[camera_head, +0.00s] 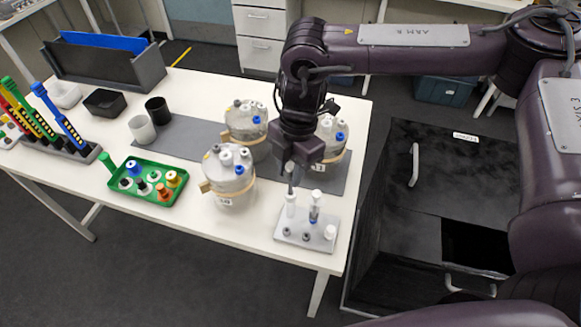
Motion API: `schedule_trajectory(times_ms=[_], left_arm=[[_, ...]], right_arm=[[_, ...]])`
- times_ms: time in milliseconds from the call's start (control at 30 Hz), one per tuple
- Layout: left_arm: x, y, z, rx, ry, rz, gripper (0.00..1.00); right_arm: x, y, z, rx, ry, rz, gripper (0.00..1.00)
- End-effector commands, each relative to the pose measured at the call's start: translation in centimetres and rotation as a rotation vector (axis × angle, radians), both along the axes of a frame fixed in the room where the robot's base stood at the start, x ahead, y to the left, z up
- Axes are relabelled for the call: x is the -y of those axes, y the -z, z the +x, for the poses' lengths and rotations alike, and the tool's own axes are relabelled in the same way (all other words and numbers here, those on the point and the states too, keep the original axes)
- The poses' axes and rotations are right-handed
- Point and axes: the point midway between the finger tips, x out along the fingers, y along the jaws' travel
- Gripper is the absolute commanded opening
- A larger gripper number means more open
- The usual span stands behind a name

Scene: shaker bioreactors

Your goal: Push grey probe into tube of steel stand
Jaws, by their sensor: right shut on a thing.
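The steel stand (290,240) is a light flat plate near the front right of the white table. My right gripper (292,172) comes down from above, over the back left of the stand. It is shut on a thin grey probe (291,187), which points down, roughly upright, at the top of a white tube (290,204). I cannot tell whether the probe's tip is inside the tube or just above it. My left gripper is out of view.
Three grey-lidded vessels stand close by: one left of the stand (229,185), one behind (246,118) and one partly hidden by my arm (335,132). A green tray (178,191) of coloured caps lies further left. A black cabinet (400,235) stands right of the table (232,228).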

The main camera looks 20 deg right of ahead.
Motion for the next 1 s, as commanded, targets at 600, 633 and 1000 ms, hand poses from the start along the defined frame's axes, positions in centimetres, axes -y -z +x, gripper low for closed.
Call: schedule_trajectory(times_ms=[600,633,1000], left_arm=[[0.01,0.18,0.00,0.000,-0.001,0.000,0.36],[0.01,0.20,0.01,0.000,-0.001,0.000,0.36],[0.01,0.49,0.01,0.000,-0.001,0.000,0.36]], right_arm=[[0.00,0.35,0.01,0.000,0.000,0.000,0.02],[0.00,0.37,0.01,0.000,0.000,0.000,0.02],[-0.01,0.92,0.02,0.001,0.000,0.000,0.02]])
